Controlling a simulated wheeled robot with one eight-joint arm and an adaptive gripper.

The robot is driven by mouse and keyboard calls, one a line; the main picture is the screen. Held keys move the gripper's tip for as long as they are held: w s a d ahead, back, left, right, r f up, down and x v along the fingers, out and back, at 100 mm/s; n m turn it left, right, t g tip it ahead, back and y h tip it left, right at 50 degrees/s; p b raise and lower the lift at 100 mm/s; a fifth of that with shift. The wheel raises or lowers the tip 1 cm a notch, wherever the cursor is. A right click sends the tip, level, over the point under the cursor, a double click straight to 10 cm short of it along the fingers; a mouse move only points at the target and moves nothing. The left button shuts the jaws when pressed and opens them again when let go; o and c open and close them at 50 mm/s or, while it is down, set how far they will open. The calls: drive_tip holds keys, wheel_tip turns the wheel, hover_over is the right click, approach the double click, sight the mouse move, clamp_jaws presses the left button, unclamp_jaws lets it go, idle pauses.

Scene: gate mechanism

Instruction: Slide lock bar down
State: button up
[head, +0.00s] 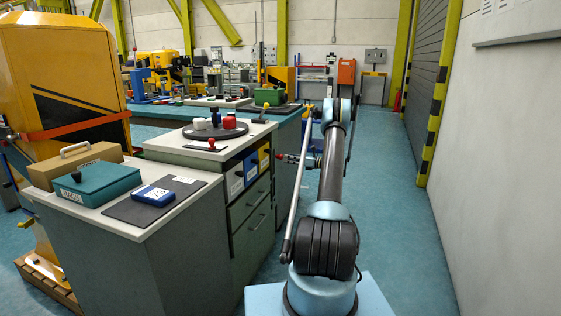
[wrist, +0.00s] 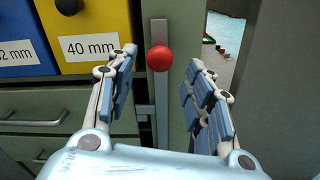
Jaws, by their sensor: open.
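The lock bar (wrist: 161,105) is a narrow grey upright bar on the front of a grey-green cabinet, seen in the wrist view. A round red knob (wrist: 160,58) sits near its upper part. My gripper (wrist: 162,66) is open, with one finger left of the knob and the other right of it. Gaps show on both sides of the knob, and neither finger appears to touch it. The palm hides the lower end of the bar. In the head view my gripper is small, beside the cabinet's right front edge, and its fingers are hard to make out.
A yellow "40 mm" bin (wrist: 85,35) and a blue bin (wrist: 22,38) sit left of the bar, above drawers with handles (wrist: 52,148).

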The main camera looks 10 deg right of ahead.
sight(281, 157)
drive_tip(key=shift+x, duration=3)
